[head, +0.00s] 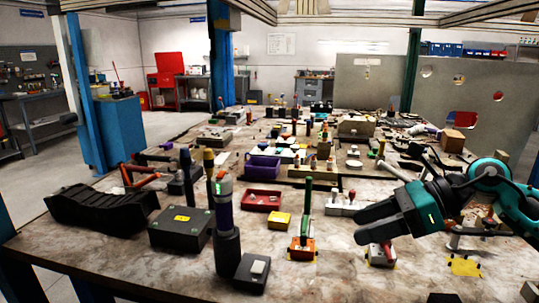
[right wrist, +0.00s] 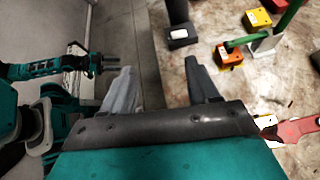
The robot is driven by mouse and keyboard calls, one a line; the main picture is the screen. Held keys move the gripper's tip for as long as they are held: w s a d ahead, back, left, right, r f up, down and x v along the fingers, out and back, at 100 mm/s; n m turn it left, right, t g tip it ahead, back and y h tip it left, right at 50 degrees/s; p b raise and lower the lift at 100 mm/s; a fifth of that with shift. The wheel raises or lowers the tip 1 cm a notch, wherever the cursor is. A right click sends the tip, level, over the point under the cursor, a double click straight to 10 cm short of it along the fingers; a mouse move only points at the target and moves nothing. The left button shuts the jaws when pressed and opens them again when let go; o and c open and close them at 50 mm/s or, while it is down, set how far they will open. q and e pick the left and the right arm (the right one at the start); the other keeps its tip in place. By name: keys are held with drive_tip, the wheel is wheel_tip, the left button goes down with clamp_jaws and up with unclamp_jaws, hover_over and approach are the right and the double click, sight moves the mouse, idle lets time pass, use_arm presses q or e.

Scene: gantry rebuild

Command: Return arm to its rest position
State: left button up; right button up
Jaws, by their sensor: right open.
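My right arm comes in from the right in the head view, with its dark gripper (head: 362,225) pointing left above the worktable (head: 130,255). In the right wrist view, the right gripper (right wrist: 158,66) has its two fingers spread with nothing between them. The gap lies over the table's edge and the floor. A teal and black arm, which appears to be my left, hangs over the floor at the left of that view. Its gripper (right wrist: 105,63) is too small to tell open from shut. No left gripper shows in the head view.
Nearby stand an orange block with a green handle (head: 305,215), a yellow block (head: 279,220) and a dark upright tool (head: 225,220). A black box (head: 181,228) lies left. The front table strip is mostly clear.

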drive_tip(key=a+r+m+t+y, duration=0.55)
drive_tip(key=a+m+t, duration=0.35)
drive_tip(key=m, duration=0.5)
drive_tip(key=s+d+f+m+t+h, duration=0.2)
drive_tip(key=d+f+m+h, duration=0.55)
drive_tip(key=m, duration=0.55)
drive_tip(key=s+d+f+m+t+h, duration=0.1)
drive_tip(key=s+d+f+m+h, duration=0.25)
drive_tip(key=f+m+h, duration=0.8)
drive_tip(key=s+f+m+g+y, duration=0.1)
drive_tip(key=s+f+m+g, duration=0.45)
drive_tip(key=s, duration=0.55)
drive_tip(key=s+f+m+g+y, duration=0.1)
drive_tip(key=s+f+m+g, duration=0.4)
drive_tip(key=s, duration=0.6)
use_arm(q)
drive_tip(key=shift+s+r, duration=0.1)
drive_tip(key=shift+s, duration=0.1)
use_arm(e)
drive_tip(key=w+a+f+n+t+y, duration=0.1)
drive_tip(key=w+a+f+t+y, duration=0.1)
drive_tip(key=w+f+t, duration=0.4)
wheel_tip(320, 180, down, 4)
drive_tip(key=shift+w+a+r+n, duration=0.1)
drive_tip(key=shift+w+a+n, duration=0.4)
drive_tip(key=shift+w, duration=0.75)
use_arm(q)
drive_tip(key=shift+s, duration=0.1)
